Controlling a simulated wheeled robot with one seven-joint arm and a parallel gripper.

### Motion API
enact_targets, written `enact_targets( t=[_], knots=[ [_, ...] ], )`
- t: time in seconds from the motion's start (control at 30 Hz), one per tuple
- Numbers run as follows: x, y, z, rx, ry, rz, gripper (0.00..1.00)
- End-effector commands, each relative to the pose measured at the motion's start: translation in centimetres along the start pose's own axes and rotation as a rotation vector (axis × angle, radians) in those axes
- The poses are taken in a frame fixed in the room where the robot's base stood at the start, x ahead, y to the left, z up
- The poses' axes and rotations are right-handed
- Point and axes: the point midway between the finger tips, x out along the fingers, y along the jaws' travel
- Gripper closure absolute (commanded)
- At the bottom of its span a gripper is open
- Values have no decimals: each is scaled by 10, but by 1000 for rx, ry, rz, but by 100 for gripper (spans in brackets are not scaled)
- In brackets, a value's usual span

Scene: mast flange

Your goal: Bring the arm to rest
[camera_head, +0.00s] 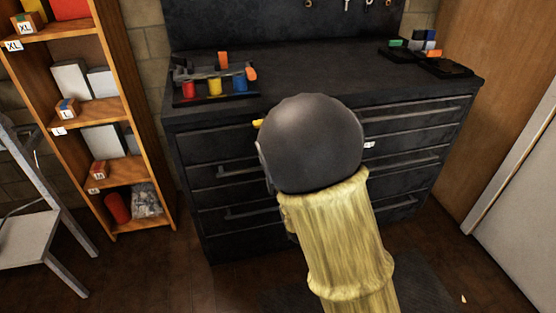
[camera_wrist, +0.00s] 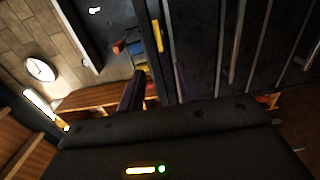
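My arm rises from the bottom of the head view, with a yellow sleeve (camera_head: 338,240) and a dark rounded joint (camera_head: 312,143) in front of the dark drawer cabinet (camera_head: 225,150). The joint hides part of the drawer fronts and the worktop edge. My gripper is hidden behind my arm in the head view. In the wrist view its dark body (camera_wrist: 165,140) fills the bottom, with a lit strip and a green light.
A rack of coloured items (camera_head: 215,84) stands on the worktop's left, and dark trays (camera_head: 425,56) lie at its right. An orange-brown shelf unit (camera_head: 108,110) and a grey chair (camera_head: 30,235) stand left. A light panel (camera_head: 525,190) is at right. The worktop's middle looks clear.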

Motion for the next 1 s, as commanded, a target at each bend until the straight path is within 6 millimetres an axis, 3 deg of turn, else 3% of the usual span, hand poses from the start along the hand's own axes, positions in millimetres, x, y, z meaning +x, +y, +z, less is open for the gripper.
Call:
enact_targets(
  t=[0.37, 0.57, 0.77, 1.0],
  knots=[
    [0, -1, 1, 8, -3, -7, 65],
    [-6, -14, 24, 162, -64, -120, 65],
    [-30, -43, 59, 483, -211, -340, 65],
    [-81, -71, 87, 863, -450, -570, 65]
  ],
)
